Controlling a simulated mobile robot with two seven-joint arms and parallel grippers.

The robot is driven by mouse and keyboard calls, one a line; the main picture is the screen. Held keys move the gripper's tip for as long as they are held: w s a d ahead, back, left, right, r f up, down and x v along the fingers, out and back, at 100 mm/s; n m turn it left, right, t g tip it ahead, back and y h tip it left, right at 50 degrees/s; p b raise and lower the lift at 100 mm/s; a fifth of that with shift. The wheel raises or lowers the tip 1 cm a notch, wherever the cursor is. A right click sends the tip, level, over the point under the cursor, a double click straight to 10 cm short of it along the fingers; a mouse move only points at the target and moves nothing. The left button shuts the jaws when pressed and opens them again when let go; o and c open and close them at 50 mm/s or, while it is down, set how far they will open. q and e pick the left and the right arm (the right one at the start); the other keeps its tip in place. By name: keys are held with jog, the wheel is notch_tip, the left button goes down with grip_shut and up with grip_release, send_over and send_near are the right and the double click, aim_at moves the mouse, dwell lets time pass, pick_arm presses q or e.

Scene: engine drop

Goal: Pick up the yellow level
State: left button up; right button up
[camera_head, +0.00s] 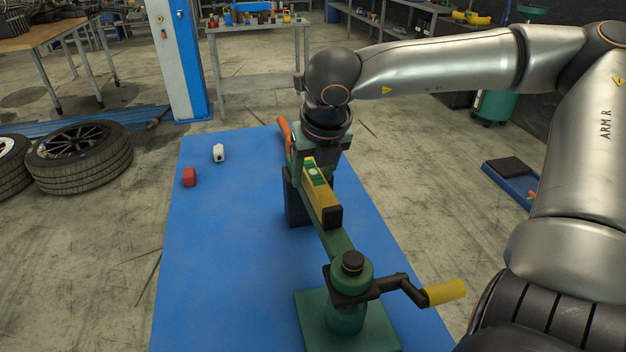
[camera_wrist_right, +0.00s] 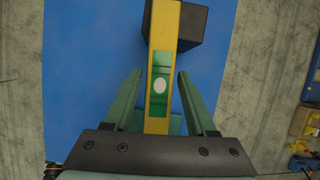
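The yellow level (camera_head: 320,193) is a long yellow bar with a green-and-white window and a dark near end. In the head view it lies lengthwise, close above or on a green beam (camera_head: 338,243); contact is unclear. In the right wrist view the level (camera_wrist_right: 157,110) runs up the middle between two green fingers. My right gripper (camera_head: 319,152) is over the far part of the level. In the wrist view the right gripper (camera_wrist_right: 159,73) is open, with a gap on each side of the level. My left gripper is not in view.
A green stand (camera_head: 345,318) with a yellow-handled crank (camera_head: 444,292) is at the near end. A dark block (camera_head: 295,203) stands by the level.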

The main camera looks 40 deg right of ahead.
grip_shut()
dwell(0.5)
